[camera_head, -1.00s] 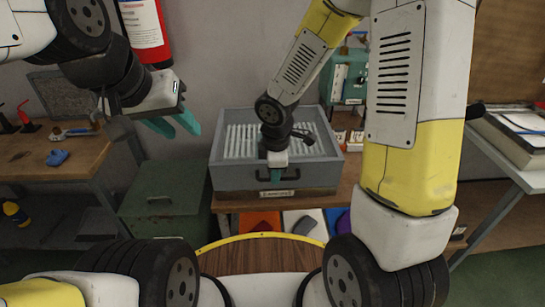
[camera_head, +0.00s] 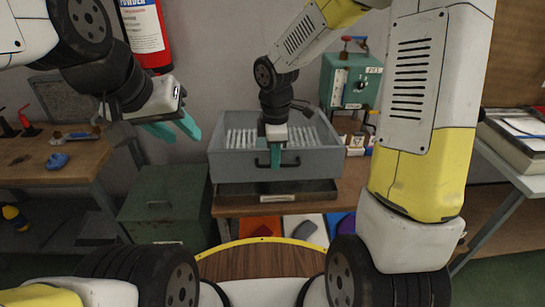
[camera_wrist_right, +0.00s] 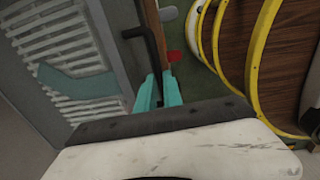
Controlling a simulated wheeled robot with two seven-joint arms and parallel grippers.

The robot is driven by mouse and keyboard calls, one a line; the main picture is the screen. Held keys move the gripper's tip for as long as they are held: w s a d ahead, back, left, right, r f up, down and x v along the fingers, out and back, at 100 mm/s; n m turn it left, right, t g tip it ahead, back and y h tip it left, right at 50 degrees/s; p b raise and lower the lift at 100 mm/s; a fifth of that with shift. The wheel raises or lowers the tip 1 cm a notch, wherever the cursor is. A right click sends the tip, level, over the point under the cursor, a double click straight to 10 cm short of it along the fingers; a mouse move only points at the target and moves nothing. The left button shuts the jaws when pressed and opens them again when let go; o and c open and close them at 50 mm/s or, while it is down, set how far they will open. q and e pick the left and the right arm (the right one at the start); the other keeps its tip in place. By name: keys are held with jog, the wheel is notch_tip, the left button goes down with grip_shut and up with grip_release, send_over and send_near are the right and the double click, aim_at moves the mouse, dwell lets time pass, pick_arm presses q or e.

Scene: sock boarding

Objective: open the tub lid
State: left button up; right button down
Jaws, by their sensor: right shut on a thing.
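The tub lid (camera_head: 231,164) is a grey box-like cover with rows of white slats on top and a dark handle (camera_head: 294,160) on its front. Its front edge stands raised above the dark tub base (camera_head: 235,190), with a dark gap between. My right gripper (camera_head: 276,160) is at the front of the lid, shut on the handle. In the right wrist view the handle (camera_wrist_right: 152,38) runs to the teal fingers (camera_wrist_right: 157,92). My left gripper (camera_head: 174,130) is open and empty, well left of the tub.
A green metal box (camera_head: 165,208) stands left of the tub's bench. A teal device (camera_head: 350,82) stands behind it on the right. A fire extinguisher (camera_head: 145,30) hangs on the wall. A workbench (camera_head: 50,175) with tools is at the left and another table (camera_head: 515,165) at the right.

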jog(key=w+r, duration=0.1)
jog(key=r, duration=0.1)
jog(key=w+r+g, duration=0.1)
jog(key=w+r, duration=0.1)
jog(key=r, duration=0.1)
jog(key=w+r+g, duration=0.1)
jog(key=r, duration=0.1)
jog(key=shift+w+r, duration=0.25)
jog(key=shift+w, duration=0.05)
jog(key=w+r, duration=0.7)
jog(key=shift+r, duration=0.15)
jog(key=shift+d, duration=0.1)
